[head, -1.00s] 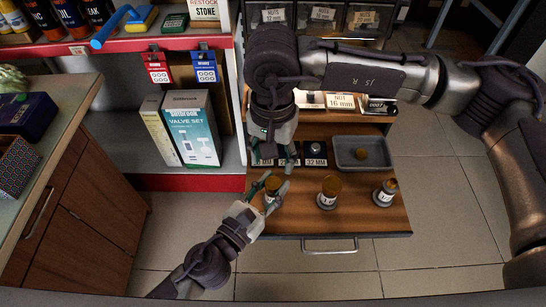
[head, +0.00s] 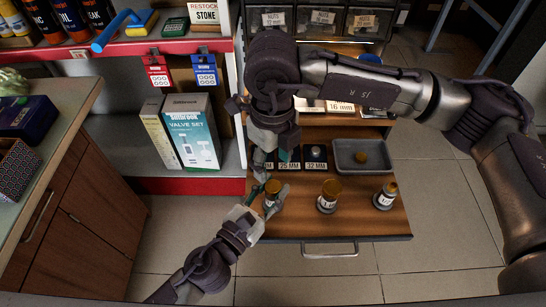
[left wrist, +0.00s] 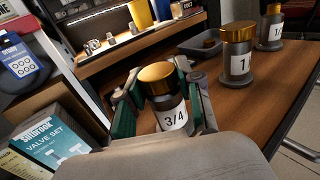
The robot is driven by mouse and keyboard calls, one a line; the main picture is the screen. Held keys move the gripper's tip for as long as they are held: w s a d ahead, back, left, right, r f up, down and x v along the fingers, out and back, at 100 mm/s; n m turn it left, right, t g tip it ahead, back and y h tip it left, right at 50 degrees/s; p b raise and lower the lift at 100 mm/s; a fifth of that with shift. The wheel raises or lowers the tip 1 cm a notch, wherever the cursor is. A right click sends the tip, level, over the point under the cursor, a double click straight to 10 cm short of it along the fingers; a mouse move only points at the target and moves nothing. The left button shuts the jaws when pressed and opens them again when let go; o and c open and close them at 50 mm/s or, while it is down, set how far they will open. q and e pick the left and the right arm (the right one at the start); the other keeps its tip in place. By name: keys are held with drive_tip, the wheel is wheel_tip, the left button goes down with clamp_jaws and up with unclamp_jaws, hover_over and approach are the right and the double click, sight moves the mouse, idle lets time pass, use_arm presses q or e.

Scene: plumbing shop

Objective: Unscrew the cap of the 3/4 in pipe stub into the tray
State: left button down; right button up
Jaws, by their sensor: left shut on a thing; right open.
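The 3/4 in pipe stub (left wrist: 173,116) stands on the wooden drawer top, its brass cap (left wrist: 157,78) seated on it. In the head view the stub (head: 271,192) is at the left of a row of stubs. My left gripper (head: 268,196) is shut around the stub's body, below the cap; its fingers flank the stub in the left wrist view. My right gripper (head: 273,157) is open just behind and above the stub, apart from the cap as far as I can tell. The grey tray (head: 338,162) lies at the back right with one small brass-coloured piece (head: 360,158) in it.
The stub marked 1 (head: 328,197) and a smaller stub (head: 385,196) stand to the right, both brass-capped. Size plates, one marked 32 MM (head: 316,158), lie left of the tray. Bins stand behind. The drawer's front strip is clear.

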sight(273, 186)
wheel_tip(273, 186, down, 8)
drive_tip(key=shift+r, duration=0.15)
idle(0.3)
drive_tip(key=shift+c, duration=0.2)
clamp_jaws()
drive_tip(key=n, duration=0.3)
drive_tip(key=shift+o, duration=0.6)
unclamp_jaws()
